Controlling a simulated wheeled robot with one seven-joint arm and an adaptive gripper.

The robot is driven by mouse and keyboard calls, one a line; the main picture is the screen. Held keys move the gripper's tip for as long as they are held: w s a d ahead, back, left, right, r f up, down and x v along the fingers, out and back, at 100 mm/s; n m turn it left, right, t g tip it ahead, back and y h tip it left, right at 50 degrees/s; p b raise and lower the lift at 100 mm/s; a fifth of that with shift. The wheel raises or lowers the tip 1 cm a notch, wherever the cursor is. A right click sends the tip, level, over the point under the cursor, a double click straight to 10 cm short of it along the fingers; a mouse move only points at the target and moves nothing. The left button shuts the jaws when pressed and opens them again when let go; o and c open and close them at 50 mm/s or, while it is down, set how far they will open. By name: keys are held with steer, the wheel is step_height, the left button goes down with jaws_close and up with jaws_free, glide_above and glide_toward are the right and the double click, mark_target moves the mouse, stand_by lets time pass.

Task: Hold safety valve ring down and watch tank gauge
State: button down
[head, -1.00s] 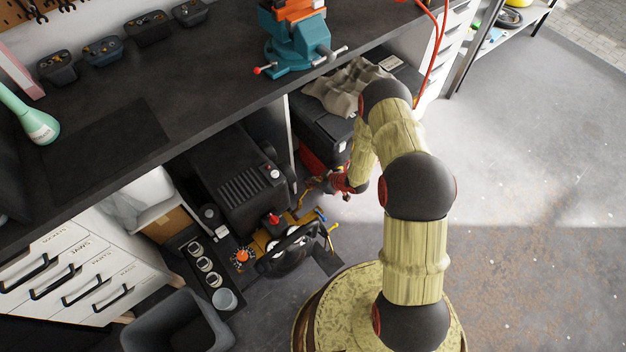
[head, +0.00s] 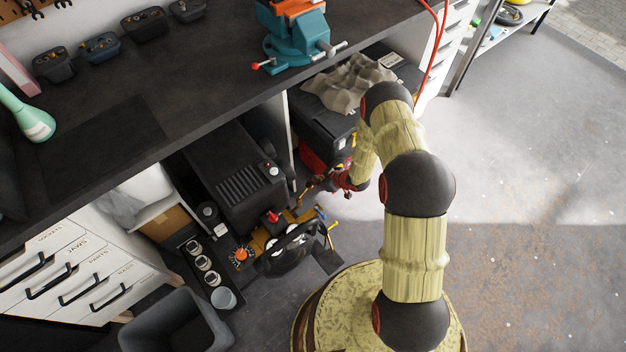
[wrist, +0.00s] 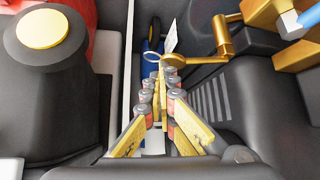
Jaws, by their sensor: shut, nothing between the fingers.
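In the head view my gripper (head: 312,187) reaches under the bench, beside the black compressor (head: 238,182). Round pale faces that may be gauges (head: 279,250) sit behind a black handle at its front, partly hidden. No reading can be made out.
The workbench (head: 200,110) overhangs the compressor. A red and black case (head: 325,125) with a grey cloth stands right of it. A dark tray (head: 195,277) and grey bin (head: 172,325) are on the left. The floor at right is clear.

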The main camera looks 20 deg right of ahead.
steer(key=shift+r+p, duration=0.45)
steer(key=shift+r, duration=0.4)
